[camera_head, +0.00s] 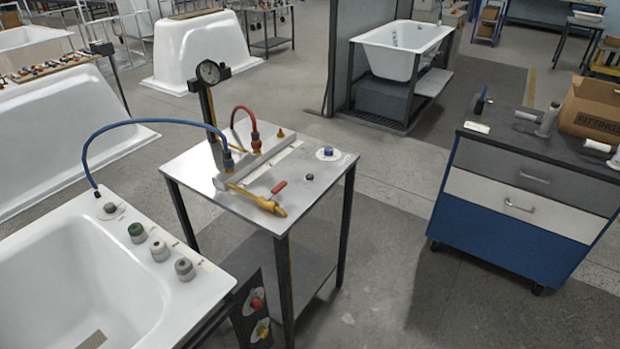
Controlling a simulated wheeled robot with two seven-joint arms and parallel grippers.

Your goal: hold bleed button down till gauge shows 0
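A blue button (328,151) sits on a white round plate at the table's right side. A small dark round piece (310,177) lies in front of it. I cannot tell from any label which is the bleed button. Neither of my grippers is in view.
A blue hose (145,122) runs from the bathtub rim (215,283) to the table's manifold (262,160); a red hose (243,110) arches behind. A drawer cabinet (520,230) stands right, with clear floor between.

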